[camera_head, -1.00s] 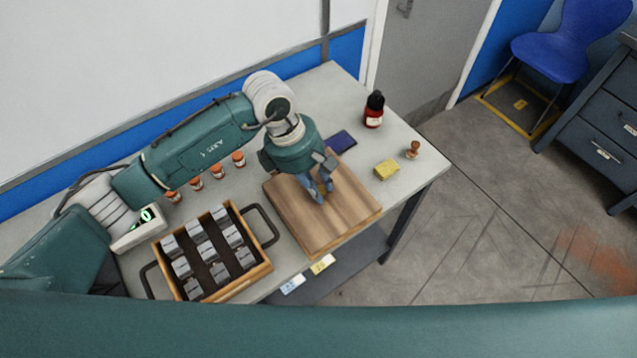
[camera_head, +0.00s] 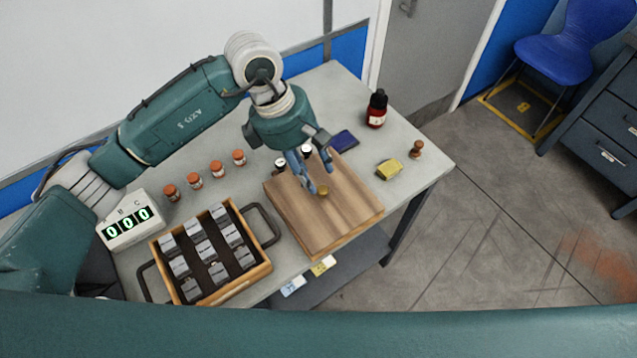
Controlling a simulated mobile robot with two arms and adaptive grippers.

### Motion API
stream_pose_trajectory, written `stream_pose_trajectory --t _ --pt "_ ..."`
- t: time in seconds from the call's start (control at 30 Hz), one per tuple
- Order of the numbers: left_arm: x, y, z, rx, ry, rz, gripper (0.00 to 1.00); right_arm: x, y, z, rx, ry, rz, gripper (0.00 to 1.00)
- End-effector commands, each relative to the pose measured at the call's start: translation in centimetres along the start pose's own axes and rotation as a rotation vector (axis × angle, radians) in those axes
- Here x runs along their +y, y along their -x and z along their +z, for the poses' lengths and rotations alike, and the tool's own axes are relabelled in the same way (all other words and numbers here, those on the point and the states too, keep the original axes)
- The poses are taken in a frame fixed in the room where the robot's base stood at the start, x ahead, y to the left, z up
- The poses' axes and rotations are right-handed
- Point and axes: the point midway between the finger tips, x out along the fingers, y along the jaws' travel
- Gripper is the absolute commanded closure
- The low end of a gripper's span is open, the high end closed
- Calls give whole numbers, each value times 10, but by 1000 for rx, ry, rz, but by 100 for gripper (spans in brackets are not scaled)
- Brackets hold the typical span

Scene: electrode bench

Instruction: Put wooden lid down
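The wooden lid (camera_head: 345,215) is a flat brown square board. It lies on the right half of the bench, and what is under it is hidden. A small brass knob (camera_head: 323,191) shows on its top. My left gripper (camera_head: 321,181) points down just above the lid, close to the knob. Its blue-grey fingers are spread apart, with nothing seen between them. My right gripper is not in view.
A wooden crate (camera_head: 262,273) with grey blocks stands left of the lid on the grey bench (camera_head: 415,185). Orange-capped jars, a counter (camera_head: 130,228) reading 000, a red bottle (camera_head: 376,110), a yellow sponge (camera_head: 389,169) and a stamp (camera_head: 416,149) stand around.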

Motion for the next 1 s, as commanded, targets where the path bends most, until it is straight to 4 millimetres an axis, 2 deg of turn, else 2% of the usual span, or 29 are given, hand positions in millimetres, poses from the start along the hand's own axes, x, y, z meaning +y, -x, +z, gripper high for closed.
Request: stream_pose_trajectory --t 0.03,0.2,0.33,0.5,0.9,1.0 --pt "2 9 -2 1 -1 6 61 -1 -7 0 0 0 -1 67" --pt "1 40 -1 0 0 4 61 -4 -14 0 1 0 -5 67" --pt "1 54 0 0 1 2 61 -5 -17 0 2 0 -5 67" --pt "-1 60 0 1 1 -2 61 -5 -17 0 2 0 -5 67" --pt "0 60 0 0 1 -1 61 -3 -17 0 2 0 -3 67" --pt "0 65 1 0 1 -1 61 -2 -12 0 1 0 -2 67"
